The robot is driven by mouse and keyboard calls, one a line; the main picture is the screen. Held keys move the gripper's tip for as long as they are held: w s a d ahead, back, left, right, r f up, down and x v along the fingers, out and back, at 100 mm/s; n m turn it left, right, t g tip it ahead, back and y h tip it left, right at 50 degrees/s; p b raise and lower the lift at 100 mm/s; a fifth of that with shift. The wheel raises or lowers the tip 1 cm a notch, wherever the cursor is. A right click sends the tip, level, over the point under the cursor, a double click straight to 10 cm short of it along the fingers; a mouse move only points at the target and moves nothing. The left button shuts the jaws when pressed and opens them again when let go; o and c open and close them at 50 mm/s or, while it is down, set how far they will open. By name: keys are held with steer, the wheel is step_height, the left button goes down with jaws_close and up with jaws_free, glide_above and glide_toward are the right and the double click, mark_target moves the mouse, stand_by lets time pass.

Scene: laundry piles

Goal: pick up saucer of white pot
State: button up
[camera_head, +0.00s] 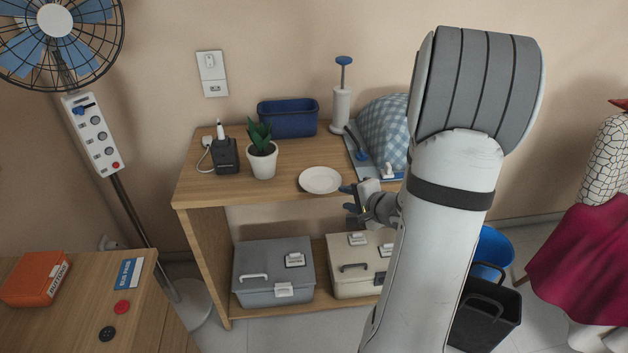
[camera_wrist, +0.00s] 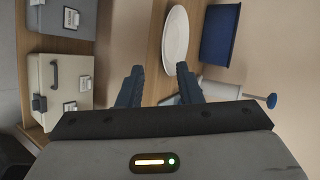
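The white saucer (camera_head: 320,180) lies flat and empty on the wooden shelf's top, near its front edge. It also shows in the wrist view (camera_wrist: 175,40), ahead of the right-hand finger. The white pot (camera_head: 262,163) with a green plant stands just left of the saucer, apart from it. My gripper (camera_head: 349,198) is right of the saucer, close to the shelf's front edge. In the wrist view my gripper (camera_wrist: 159,72) has its two dark fingers spread, with nothing between them. The pot is out of the wrist view.
The wooden shelf (camera_head: 190,187) also bears a black charger (camera_head: 225,155), a blue bin (camera_head: 287,118), a paper-roll stand (camera_head: 341,108) and a checkered cushion (camera_head: 384,130). A grey toolbox (camera_head: 272,273) and a beige toolbox (camera_head: 352,278) sit on the lower level.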

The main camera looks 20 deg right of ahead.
mark_target(330, 190)
steer(key=x, duration=0.2)
steer(key=b+x, duration=0.1)
steer(key=x, duration=0.2)
steer(key=b+x, duration=0.1)
steer(key=x, duration=0.1)
steer(key=shift+w+d+r, duration=0.15)
steer(key=shift+w, duration=0.3)
steer(key=shift+c, duration=0.5)
jaws_close()
